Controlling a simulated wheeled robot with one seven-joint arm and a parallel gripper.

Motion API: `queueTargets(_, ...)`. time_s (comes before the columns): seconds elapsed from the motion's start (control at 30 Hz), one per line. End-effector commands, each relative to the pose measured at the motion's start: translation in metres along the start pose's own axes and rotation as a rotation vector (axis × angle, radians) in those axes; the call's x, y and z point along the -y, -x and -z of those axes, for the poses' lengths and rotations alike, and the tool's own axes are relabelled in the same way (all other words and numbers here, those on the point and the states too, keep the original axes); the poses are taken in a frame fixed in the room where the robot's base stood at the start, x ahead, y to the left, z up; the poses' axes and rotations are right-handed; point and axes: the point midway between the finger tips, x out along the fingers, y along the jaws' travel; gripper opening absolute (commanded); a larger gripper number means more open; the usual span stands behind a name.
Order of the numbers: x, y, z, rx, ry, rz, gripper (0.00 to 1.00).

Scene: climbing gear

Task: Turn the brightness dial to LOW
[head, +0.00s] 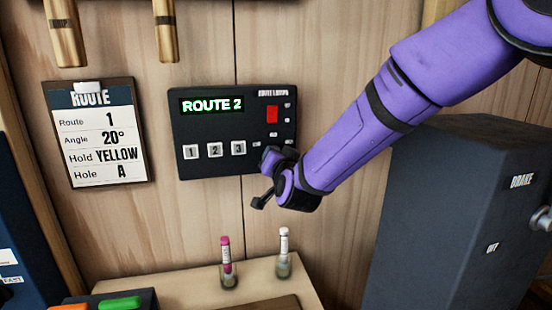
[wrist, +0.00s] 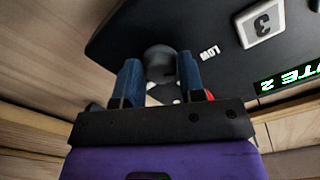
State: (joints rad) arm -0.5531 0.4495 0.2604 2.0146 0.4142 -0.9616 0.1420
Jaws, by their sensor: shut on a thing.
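The dark control panel (head: 222,131) is on the wooden wall, its screen (head: 211,105) reading "ROUTE 2". In the wrist view the round dark dial (wrist: 160,59) is on the panel face, with a white LOW label (wrist: 209,52) to its right. My gripper (wrist: 159,68) has one blue finger on each side of the dial and is shut on it. The dial's pointer is not clear. In the head view my gripper (head: 266,180) is at the panel's lower right and hides the dial.
Number buttons, including 3 (wrist: 262,20), and a red switch (head: 272,114) are on the panel. A route card (head: 98,140) hangs left. A dark BRAKE box (head: 450,220) stands right.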

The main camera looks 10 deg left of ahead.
Motion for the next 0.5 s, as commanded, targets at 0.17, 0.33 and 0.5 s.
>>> queueTargets(0.17,-0.0009,0.0002,-0.0008,0.002,0.000,-0.002,0.13)
queueTargets(0.33,-0.0006,0.0001,-0.0006,0.001,0.000,-0.001,0.61)
queueTargets(0.5,-0.0003,0.0001,-0.0003,0.001,-0.001,-0.001,0.61)
